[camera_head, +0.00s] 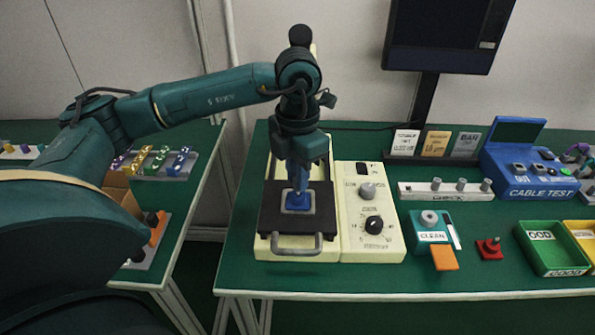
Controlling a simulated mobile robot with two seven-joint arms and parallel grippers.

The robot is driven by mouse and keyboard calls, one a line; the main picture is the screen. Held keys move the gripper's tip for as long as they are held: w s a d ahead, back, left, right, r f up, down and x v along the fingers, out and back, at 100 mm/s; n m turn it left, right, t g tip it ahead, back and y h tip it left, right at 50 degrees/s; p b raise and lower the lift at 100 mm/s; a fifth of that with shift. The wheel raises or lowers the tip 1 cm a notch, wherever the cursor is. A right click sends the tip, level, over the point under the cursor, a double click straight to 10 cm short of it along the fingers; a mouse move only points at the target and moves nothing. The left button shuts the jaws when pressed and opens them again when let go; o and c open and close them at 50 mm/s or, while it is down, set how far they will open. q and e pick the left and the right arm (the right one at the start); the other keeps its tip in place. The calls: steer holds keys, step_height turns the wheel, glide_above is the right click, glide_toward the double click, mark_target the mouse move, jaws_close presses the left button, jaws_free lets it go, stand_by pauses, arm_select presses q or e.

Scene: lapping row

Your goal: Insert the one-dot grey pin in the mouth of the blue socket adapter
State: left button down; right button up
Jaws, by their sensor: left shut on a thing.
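My left gripper (299,187) points straight down over the cream machine (270,243). Its fingertips meet the top of a small blue piece, which looks like the blue socket adapter (298,203). The adapter sits on a pale square in the machine's black plate (325,222). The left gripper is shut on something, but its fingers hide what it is. I cannot make out the one-dot grey pin there, nor the adapter's mouth. My right gripper is not in view.
The cream control box (372,236) with knobs adjoins the machine on the right. Beyond it are a white block with several grey knobs (413,191), the CLEAN station (422,226), an orange block (444,258), a red piece (489,250) and a green bin (545,260). A gap separates the left table.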

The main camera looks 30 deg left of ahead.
arm_select(q)
steer(key=shift+f+b, duration=0.65)
steer(key=shift+f, duration=0.2)
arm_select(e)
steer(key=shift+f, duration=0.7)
arm_select(q)
steer(key=c, duration=1.3)
jaws_free()
steer(key=shift+r, duration=0.55)
step_height(320, 180, up, 12)
steer(key=shift+r+p, duration=0.1)
steer(key=shift+p, duration=0.5)
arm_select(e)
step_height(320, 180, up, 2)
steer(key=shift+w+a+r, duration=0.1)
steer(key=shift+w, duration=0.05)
